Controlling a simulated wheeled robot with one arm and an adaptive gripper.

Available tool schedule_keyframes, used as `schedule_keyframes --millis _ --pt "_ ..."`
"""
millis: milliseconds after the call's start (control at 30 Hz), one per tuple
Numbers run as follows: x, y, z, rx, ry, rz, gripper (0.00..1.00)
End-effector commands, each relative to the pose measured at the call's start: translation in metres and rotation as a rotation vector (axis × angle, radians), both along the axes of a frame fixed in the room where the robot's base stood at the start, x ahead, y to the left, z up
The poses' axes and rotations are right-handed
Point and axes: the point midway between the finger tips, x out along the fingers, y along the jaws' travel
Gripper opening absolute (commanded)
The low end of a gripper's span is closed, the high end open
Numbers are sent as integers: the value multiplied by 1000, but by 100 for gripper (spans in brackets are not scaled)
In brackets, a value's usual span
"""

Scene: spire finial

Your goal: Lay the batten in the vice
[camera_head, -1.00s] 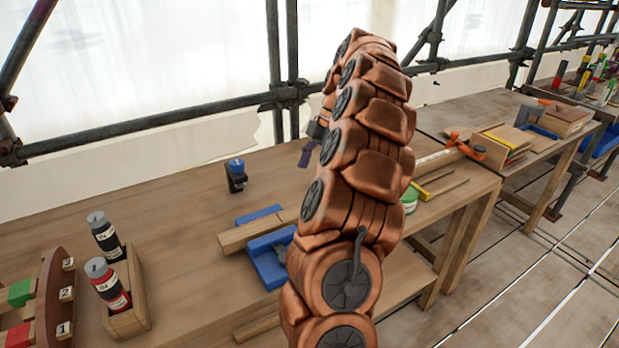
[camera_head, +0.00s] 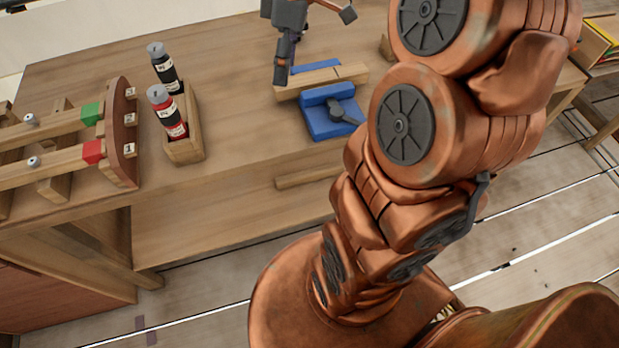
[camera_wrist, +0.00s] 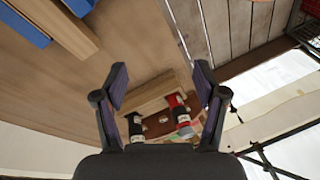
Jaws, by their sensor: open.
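The blue vice (camera_head: 325,118) stands near the front edge of the wooden bench. A pale wooden batten (camera_head: 305,82) lies lengthwise along the vice's back side, seemingly between its blue parts; how deep it sits, I cannot tell. A dark line crosses the batten towards its right end. In the wrist view the batten (camera_wrist: 62,28) and the vice (camera_wrist: 22,26) show at the upper left. My gripper (camera_wrist: 160,84) is open and empty, its two fingers wide apart. In the head view it is above the bench, behind or over the batten.
A wooden holder (camera_head: 186,150) with a black bottle (camera_head: 165,72) and a red bottle (camera_head: 168,114) stands left of the vice. Further left is a rack (camera_head: 122,130) with green and red blocks.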

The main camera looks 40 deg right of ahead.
Motion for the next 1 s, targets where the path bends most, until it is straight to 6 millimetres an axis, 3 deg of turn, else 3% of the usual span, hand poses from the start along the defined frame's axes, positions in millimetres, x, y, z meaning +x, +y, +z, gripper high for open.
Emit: schedule_keyframes --millis 100,300,600,800,1000 --pt "-31 36 -8 -54 50 -95 71" --pt "-88 75 -30 -157 121 -303 71" --pt "-172 95 -70 -292 176 -644 71" --pt "-196 94 -85 -328 183 -767 71" --pt "-199 94 -86 -332 184 -785 71"
